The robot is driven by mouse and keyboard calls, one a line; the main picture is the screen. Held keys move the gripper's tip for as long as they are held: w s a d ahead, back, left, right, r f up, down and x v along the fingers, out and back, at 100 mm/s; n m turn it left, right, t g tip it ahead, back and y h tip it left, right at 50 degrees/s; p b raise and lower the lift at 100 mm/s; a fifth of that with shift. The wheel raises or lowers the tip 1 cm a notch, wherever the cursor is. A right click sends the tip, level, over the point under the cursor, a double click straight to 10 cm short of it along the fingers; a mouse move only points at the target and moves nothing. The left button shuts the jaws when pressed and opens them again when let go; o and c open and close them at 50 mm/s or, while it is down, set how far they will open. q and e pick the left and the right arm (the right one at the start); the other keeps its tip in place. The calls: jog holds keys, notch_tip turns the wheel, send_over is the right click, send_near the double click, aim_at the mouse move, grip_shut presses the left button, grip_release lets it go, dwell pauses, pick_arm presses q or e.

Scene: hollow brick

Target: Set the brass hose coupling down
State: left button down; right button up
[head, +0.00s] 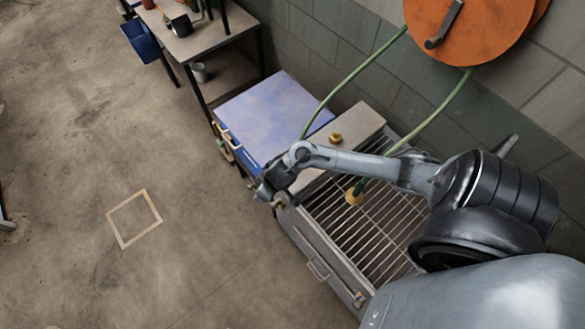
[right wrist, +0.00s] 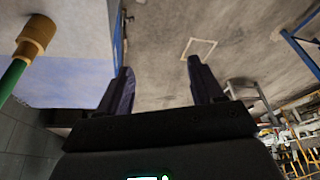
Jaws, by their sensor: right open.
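A brass coupling (right wrist: 35,36) on the end of a green hose (right wrist: 12,80) shows at the upper left of the right wrist view, apart from my fingers. In the head view a brass-coloured end piece (head: 354,196) on a green hose is at the metal grate, and a separate brass piece (head: 335,138) sits on the grey ledge. I cannot tell which one the wrist view shows. My right gripper (head: 266,190) is beside the front corner of the blue-topped cabinet; its two fingers (right wrist: 160,66) are open with nothing between them. My left gripper is out of view.
The blue-topped cabinet (head: 270,115) and the slatted metal grate (head: 375,235) stand along the block wall (head: 335,40). An orange hose reel (head: 465,25) hangs above. A workbench (head: 200,42) is at the upper left. The floor around a taped square (head: 122,241) is clear.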

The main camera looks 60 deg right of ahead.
jog(key=s+a+r+n+t, duration=0.1)
jog(key=s+a+r, duration=0.3)
jog(key=a, duration=0.3)
jog(key=s+r+g, duration=0.1)
jog(key=s+r, duration=0.7)
jog(key=s, duration=0.2)
jog(key=shift+d+r+n+g, duration=0.15)
jog(key=shift+d+n+g, duration=0.15)
jog(key=shift+n, duration=0.1)
jog(key=shift+s, duration=0.1)
